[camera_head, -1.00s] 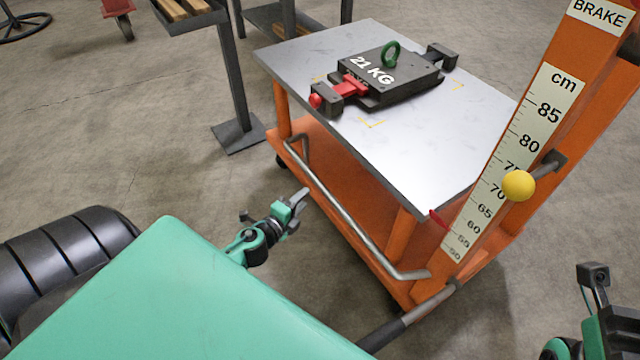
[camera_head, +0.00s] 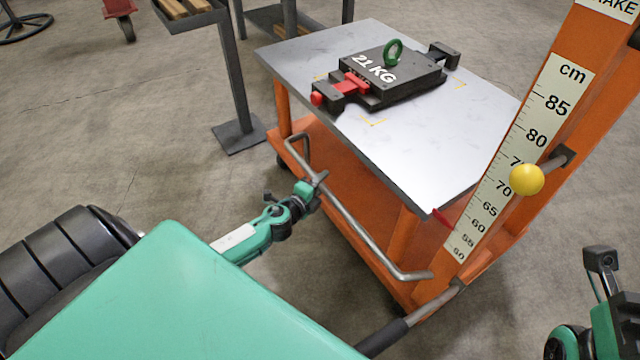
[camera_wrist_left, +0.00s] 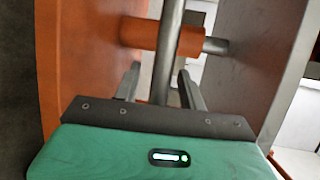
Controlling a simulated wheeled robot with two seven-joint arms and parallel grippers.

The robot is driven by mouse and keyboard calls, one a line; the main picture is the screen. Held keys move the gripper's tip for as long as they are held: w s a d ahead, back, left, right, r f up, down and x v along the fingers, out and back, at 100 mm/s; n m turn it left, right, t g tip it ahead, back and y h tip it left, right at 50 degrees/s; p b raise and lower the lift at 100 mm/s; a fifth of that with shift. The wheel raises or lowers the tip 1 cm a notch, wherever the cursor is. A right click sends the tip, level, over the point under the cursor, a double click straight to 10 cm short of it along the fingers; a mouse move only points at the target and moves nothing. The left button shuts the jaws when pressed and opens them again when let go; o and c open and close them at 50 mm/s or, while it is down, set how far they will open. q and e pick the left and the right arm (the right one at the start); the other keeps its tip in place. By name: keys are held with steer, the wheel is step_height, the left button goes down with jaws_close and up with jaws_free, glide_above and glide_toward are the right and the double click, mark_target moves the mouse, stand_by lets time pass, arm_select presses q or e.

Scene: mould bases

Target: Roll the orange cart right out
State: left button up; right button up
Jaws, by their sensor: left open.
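The orange cart (camera_head: 404,240) stands in front of me with a grey steel top (camera_head: 440,150). A bent grey side rail (camera_head: 352,222) runs along its near side. My left gripper (camera_head: 318,184) is at the upper part of this rail. In the left wrist view its open fingers (camera_wrist_left: 158,85) stand on either side of the grey bar (camera_wrist_left: 167,60), with no clear grip on it. A black block marked 21 KG (camera_head: 385,78) with a green ring lies on the top, beside a red clamp. My right gripper (camera_head: 600,262) shows only partly at the right edge; its fingers cannot be made out.
An orange column with a cm scale (camera_head: 522,140) and a yellow knob (camera_head: 526,180) rises at the right. A grey stand (camera_head: 238,130) is behind the cart at the left. Concrete floor (camera_head: 100,130) is open at the left.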

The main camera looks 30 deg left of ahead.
arm_select(q)
jaws_close()
steer(key=shift+s+a+f, duration=0.1)
steer(key=shift+s+f, duration=0.1)
steer(key=shift+s, duration=0.2)
steer(key=s, duration=0.1)
steer(key=a, duration=0.1)
steer(key=s, duration=0.1)
steer(key=shift+s+a+r, duration=0.15)
steer(key=shift+s+r, duration=0.1)
steer(key=shift+s, duration=0.05)
steer(key=shift+c, duration=2.2)
jaws_free()
steer(key=o, duration=0.4)
steer(key=shift+w+f, duration=0.15)
steer(key=shift+w, duration=0.1)
steer(key=shift+o, duration=0.2)
